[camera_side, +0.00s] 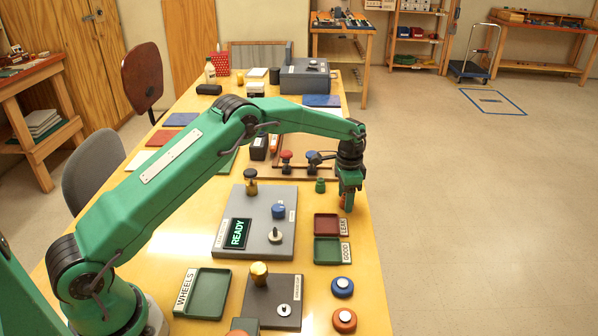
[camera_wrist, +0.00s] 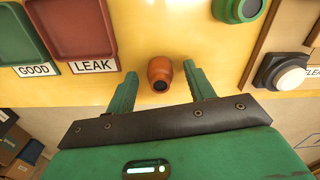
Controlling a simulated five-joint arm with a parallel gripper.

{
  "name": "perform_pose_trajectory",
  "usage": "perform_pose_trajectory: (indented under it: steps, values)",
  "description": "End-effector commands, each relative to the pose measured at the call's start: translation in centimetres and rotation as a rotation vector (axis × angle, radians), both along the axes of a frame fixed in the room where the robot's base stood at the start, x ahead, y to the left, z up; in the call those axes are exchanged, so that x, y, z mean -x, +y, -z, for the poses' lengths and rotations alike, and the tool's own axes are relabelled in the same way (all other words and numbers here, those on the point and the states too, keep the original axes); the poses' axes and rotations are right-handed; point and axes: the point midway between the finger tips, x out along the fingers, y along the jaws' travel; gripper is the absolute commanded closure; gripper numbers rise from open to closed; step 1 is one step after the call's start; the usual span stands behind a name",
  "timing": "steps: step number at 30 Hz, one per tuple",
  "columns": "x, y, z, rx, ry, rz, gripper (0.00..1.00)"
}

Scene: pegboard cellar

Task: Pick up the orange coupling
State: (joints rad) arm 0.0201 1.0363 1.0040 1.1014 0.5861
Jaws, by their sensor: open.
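The orange coupling (camera_wrist: 159,72) stands on the yellow table near its edge, its dark hole facing the wrist camera. In the wrist view it lies between the two green fingers of my gripper (camera_wrist: 156,80), near their tips, with a gap on both sides. The fingers are open and hold nothing. In the side view my gripper (camera_side: 349,190) points down at the table's right edge. Part of the orange coupling (camera_side: 347,203) shows at the fingers, and the rest is hidden behind them.
A green coupling (camera_side: 320,185) stands to the left of my gripper. The red LEAK tray (camera_side: 326,226) and green GOOD tray (camera_side: 327,251) lie nearer the camera. A brown board with valves (camera_side: 310,144) lies behind. The table edge is close on the right, with open floor beyond.

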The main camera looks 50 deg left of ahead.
Motion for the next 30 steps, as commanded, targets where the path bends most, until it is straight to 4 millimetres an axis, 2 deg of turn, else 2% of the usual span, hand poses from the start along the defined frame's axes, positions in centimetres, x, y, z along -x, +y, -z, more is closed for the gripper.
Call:
perform_pose_trajectory:
  steps: [2, 3, 9, 10, 23, 30]
  values:
    - [0.0, 0.0, 0.0, 0.0, 0.0, 0.0, 0.47]
    - [0.0, 0.0, 0.0, 0.0, 0.0, 0.0, 0.51]
    - [0.0, 0.0, 0.0, 0.0, 0.0, 0.0, 0.9]
    - [0.0, 0.0, 0.0, 0.0, 0.0, 0.0, 0.94]
    - [0.0, 0.0, -0.2, 0.001, -0.001, 0.0, 0.94]
    - [-0.1, 0.0, -1.7, 0.0, -0.004, 0.0, 0.94]
